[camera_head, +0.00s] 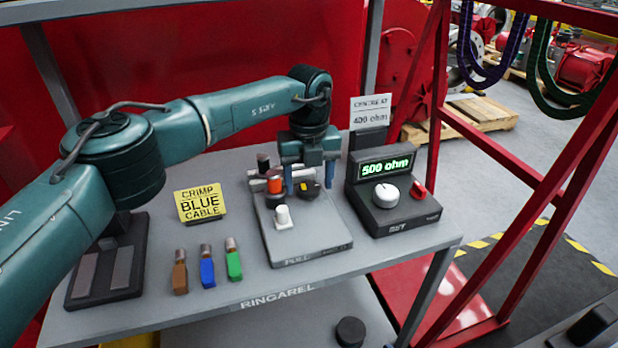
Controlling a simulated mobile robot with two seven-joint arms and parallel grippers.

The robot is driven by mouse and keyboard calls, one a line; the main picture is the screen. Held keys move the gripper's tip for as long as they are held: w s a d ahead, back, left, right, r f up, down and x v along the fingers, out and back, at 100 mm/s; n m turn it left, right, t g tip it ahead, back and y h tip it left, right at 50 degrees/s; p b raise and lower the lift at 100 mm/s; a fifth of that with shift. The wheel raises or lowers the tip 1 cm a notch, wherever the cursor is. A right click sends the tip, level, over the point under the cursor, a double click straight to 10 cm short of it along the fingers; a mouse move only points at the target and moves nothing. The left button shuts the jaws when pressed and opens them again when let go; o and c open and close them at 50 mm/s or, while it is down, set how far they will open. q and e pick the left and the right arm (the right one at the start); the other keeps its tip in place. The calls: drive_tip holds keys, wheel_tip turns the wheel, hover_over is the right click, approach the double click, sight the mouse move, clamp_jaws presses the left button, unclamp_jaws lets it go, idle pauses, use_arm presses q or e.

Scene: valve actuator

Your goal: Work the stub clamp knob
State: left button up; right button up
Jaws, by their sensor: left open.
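A grey fixture plate (312,243) on the bench carries a black knob with a yellow mark (309,189), which looks like the stub clamp knob. My left gripper (308,183) points down over the plate. Its blue fingers are open, one on each side of the black knob. I cannot tell whether they touch it. Left of the fingers stands an orange-red cylinder with a dark end (274,182), beside a short metal bar. My right gripper is not in view.
A black meter (405,215) reading "500 ohm" stands right of the plate, with a white dial, a red part and a "400 ohm" card behind. Brown, blue and green cable pieces (207,270) lie left, below a yellow "CRIMP BLUE CABLE" sign (200,203). Red frame bars rise at right.

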sight(309, 185)
use_arm(q)
wheel_tip(309, 185, up, 13)
idle(0.6)
